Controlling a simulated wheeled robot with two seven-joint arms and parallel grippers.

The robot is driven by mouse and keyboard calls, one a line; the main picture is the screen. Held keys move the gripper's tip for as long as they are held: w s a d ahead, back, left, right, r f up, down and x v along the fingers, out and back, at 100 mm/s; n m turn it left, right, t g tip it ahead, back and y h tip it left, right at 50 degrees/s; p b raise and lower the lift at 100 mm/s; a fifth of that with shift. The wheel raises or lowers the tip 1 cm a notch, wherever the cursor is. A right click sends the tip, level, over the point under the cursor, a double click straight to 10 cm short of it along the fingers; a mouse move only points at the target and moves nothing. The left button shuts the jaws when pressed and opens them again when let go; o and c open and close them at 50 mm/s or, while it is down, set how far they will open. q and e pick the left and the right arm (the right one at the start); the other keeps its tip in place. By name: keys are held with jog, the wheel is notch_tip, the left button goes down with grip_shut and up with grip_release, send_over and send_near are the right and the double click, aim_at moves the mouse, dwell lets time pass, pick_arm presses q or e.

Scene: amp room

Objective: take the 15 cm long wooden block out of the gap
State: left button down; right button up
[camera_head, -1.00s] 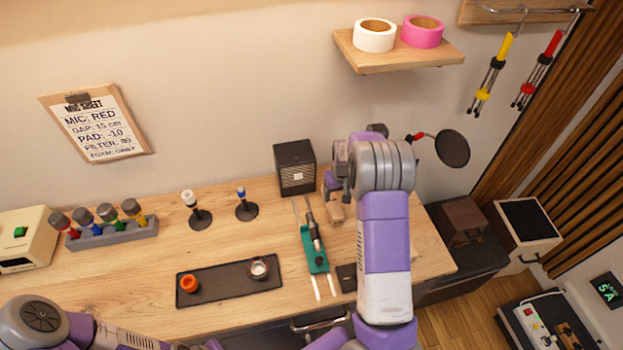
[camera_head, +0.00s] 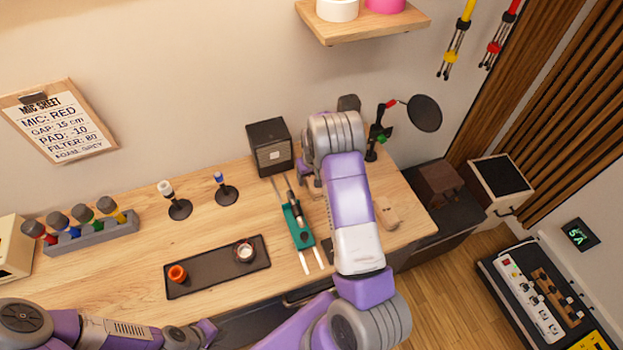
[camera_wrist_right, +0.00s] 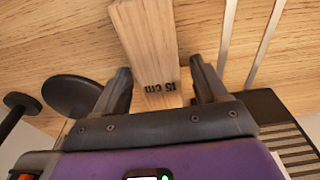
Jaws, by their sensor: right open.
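The wooden block marked "15 cm" (camera_wrist_right: 150,55) lies in the right wrist view with its marked end between the two fingers. My right gripper (camera_wrist_right: 163,92) is open, one finger on each side of that end. Bare wood shows beside the fingers, and they do not look closed on it. In the head view my right gripper (camera_head: 308,178) is low over the back of the bench, right of the black box (camera_head: 270,146). My arm hides most of the block there. My left gripper (camera_head: 203,332) is at the bottom edge, and its jaws are not clear.
A microphone stand with a round pop filter (camera_head: 424,113) stands right of my right gripper. A dark tray (camera_head: 215,268) lies at the front.

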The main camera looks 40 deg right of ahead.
jog(key=c, duration=1.2)
